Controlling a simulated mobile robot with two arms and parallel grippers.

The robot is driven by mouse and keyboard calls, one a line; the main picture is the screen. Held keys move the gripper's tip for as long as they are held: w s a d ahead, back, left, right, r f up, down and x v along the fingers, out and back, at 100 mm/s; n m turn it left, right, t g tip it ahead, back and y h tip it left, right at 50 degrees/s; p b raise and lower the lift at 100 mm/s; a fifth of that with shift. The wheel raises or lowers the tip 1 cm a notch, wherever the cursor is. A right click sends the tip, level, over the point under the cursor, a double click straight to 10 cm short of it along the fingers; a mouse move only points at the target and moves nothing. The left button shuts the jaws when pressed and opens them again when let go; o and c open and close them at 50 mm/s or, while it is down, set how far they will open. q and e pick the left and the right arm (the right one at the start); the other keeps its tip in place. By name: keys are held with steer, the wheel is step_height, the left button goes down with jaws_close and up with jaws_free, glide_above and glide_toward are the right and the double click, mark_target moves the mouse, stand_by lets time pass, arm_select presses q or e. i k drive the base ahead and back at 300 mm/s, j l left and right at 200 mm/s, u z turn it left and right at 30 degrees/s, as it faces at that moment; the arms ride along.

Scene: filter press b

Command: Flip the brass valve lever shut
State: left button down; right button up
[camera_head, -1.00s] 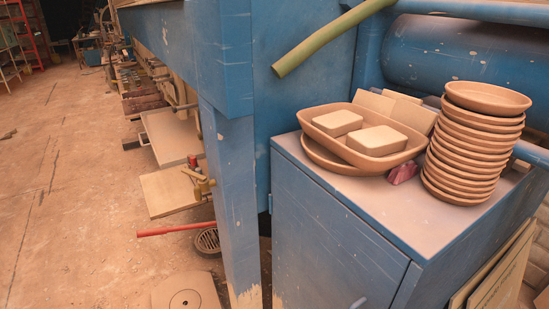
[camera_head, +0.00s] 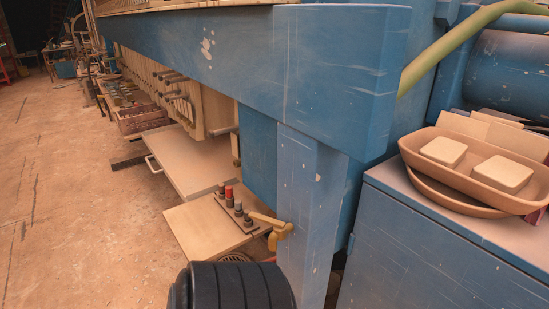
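The brass valve (camera_head: 278,233) shows low in the middle of the head view, just left of the blue press leg (camera_head: 306,205). A yellow-brass arm, apparently its lever, points left and slightly up from the valve body, towards a small row of dark and red knobs (camera_head: 231,197). The valve is small in the picture, and I cannot tell how far it is turned. Neither of my grippers is in view.
A wooden board (camera_head: 207,232) and a longer panel (camera_head: 187,163) stick out left of the press. A blue cabinet (camera_head: 440,255) at the right bears clay dishes (camera_head: 470,192) and blocks. The floor (camera_head: 80,210) at the left is mostly clear.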

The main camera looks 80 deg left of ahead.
mark_target(276, 222)
steer(key=k+j+z, duration=0.25)
steer(key=k+j, duration=0.95)
steer(key=j, duration=0.1)
